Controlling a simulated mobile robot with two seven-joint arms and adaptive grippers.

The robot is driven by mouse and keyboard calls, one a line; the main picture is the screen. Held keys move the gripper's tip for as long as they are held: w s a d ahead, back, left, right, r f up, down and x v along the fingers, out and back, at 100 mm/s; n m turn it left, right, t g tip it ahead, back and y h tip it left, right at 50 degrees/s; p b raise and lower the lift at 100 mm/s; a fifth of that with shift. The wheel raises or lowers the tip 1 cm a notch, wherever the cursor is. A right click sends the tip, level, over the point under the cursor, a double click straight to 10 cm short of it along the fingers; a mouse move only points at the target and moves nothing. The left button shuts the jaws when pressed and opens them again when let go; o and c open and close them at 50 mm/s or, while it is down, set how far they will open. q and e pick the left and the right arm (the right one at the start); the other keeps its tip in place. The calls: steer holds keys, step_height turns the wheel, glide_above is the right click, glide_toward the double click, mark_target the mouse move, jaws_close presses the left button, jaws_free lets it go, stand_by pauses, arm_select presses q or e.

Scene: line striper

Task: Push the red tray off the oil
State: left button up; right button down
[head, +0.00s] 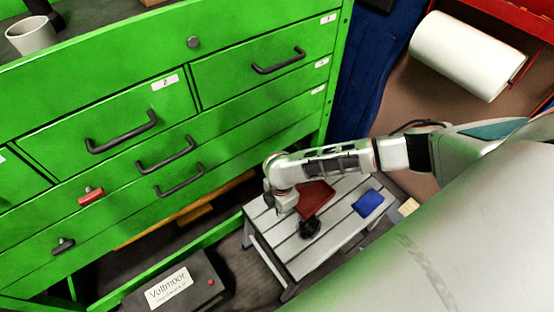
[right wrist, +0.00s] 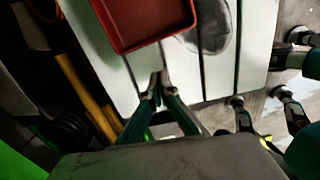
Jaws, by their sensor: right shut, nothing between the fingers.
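The red tray (head: 316,197) lies on a slatted grey step stool, partly hidden behind my right wrist. In the right wrist view the tray (right wrist: 150,22) shows large at the top, cut off by the frame. My left gripper is not in view.
The stool (head: 339,239) also carries a blue object (head: 368,202) to the right of the tray. A green drawer cabinet (head: 150,205) stands at the left. A dark box labelled Voltmoor (head: 178,288) is on the floor. A paper roll (head: 466,55) hangs at the upper right.

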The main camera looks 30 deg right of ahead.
mark_target(290, 211)
steer(key=f, duration=0.2)
steer(key=shift+s+f+b, duration=0.25)
steer(key=shift+f+b, duration=0.05)
steer(key=shift+f, duration=0.05)
steer(key=d, duration=0.2)
steer(key=r, duration=0.1)
steer(key=shift+w+d, duration=0.3)
steer(key=shift+d, duration=0.1)
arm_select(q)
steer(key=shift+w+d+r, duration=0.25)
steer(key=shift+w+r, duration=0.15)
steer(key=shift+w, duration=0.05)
arm_select(e)
steer(key=shift+w+d+r, duration=0.1)
steer(key=shift+d+r, duration=0.05)
steer(key=shift+d, duration=0.45)
